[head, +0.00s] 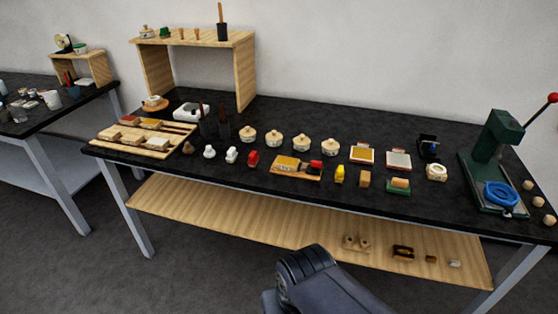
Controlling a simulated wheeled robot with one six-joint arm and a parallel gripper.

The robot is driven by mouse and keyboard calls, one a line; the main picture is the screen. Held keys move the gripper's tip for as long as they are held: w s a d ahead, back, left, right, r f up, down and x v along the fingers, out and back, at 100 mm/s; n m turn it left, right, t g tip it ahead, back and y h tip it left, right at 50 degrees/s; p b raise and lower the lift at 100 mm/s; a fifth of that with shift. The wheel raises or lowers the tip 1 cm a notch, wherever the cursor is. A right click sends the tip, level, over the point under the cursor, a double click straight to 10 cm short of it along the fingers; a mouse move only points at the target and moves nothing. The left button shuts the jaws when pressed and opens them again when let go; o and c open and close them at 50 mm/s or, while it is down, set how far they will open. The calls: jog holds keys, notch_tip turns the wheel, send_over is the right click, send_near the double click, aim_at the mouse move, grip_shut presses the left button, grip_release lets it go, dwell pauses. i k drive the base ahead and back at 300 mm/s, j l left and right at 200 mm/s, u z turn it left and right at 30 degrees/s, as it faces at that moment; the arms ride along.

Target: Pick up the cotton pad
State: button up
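I cannot tell for sure which thing is the cotton pad. Small pale things that could be it include a flat whitish piece (454,264) at the right end of the lower wooden shelf and a pale block (158,144) on the slatted wooden board at the left of the black worktop. Two small white pieces (231,155) also stand near the middle front of the worktop. A dark link of my arm shows at the bottom centre, in front of the table. My gripper is not in view.
The black worktop (330,198) carries several lidded pots (274,138), a wooden tray (283,171), coloured blocks and a green press (490,150) at the right. A wooden riser (157,70) stands at the back left. The shelf's (240,220) left half is bare. Another table stands left.

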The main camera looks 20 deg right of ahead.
aim_at(209, 152)
jog(key=i+j, duration=0.1)
jog(key=i, duration=0.5)
jog(key=i+z, duration=0.1)
jog(key=i, duration=0.5)
jog(key=i+j, duration=0.15)
jog(key=i, duration=0.4)
